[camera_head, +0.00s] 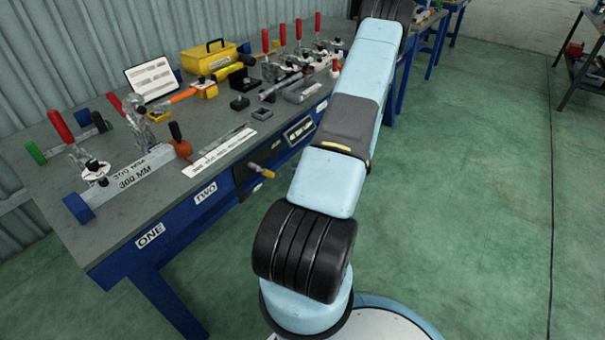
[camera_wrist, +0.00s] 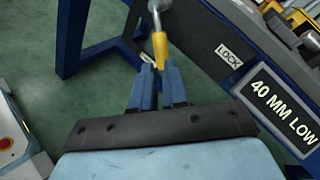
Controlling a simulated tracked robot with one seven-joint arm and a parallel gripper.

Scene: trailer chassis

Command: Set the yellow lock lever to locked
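The yellow lock lever (camera_wrist: 160,48) shows in the wrist view, hanging below a bright metal shaft on the bench's front side. My gripper (camera_wrist: 158,69) has two blue fingers set close together, with the lever's lower tip between the fingertips. The fingers appear shut on that tip, with little gap on either side. In the head view my arm reaches away to the top, and my gripper is out of sight. A yellow-tipped handle (camera_head: 262,170) shows there on the near bench front; I cannot tell whether it is the same lever.
The blue-framed bench (camera_head: 225,147) carries red-handled clamps, a yellow toolbox (camera_head: 209,58) and other tools. In the wrist view a "40 MM LOW" plate (camera_wrist: 283,109) is close on the right, and a blue bench leg (camera_wrist: 72,38) stands at left.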

